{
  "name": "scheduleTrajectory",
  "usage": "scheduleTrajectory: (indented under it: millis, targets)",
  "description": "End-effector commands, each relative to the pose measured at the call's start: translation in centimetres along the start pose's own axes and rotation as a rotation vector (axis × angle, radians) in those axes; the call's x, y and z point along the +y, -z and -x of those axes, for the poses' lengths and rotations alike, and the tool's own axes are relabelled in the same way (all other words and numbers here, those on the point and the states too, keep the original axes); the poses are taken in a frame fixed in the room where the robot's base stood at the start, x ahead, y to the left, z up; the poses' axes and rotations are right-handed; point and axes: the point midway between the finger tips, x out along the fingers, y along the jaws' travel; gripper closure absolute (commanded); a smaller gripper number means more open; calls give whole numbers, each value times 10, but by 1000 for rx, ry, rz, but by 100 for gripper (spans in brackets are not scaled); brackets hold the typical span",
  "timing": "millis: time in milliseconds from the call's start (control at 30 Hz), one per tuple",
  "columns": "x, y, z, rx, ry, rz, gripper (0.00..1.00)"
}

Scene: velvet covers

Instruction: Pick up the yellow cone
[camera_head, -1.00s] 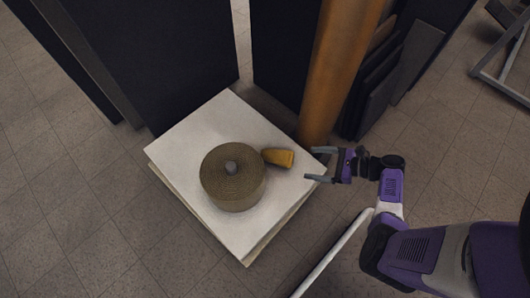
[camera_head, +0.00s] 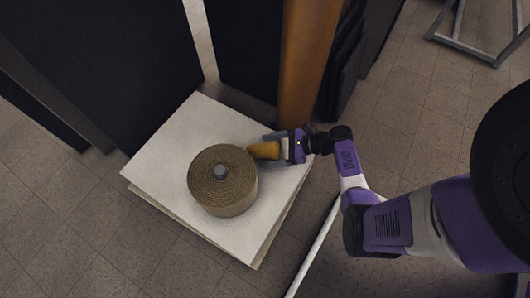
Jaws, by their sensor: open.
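The yellow cone (camera_head: 265,150) lies on its side on the white slab top (camera_head: 178,133), against or very near the right side of a brown coiled roll (camera_head: 222,188). My gripper (camera_head: 270,148) reaches in from the right, low over the slab's right part. Its jaws are open, with the cone's right end between or just beside the fingers. The near finger is hard to make out, so contact with the cone cannot be told.
The roll has a grey knob (camera_head: 220,172) on top. An orange-brown column (camera_head: 305,65) stands just behind my gripper. Dark panels (camera_head: 105,50) stand behind the slab. A pale pole (camera_head: 315,245) runs at the slab's right. Floor at the lower left is clear.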

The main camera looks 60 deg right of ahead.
Motion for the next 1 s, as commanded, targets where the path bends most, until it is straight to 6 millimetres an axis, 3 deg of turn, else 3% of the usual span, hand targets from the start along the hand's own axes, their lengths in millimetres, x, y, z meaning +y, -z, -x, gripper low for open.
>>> scheduleTrajectory:
  millis: [100,367,767,1000]
  targets:
    - [0,2,-12,0,0,1,14]
    - [0,0,-14,0,1,0,14]
    - [0,0,-13,0,1,0,89]
    - [0,-2,-13,0,1,1,89]
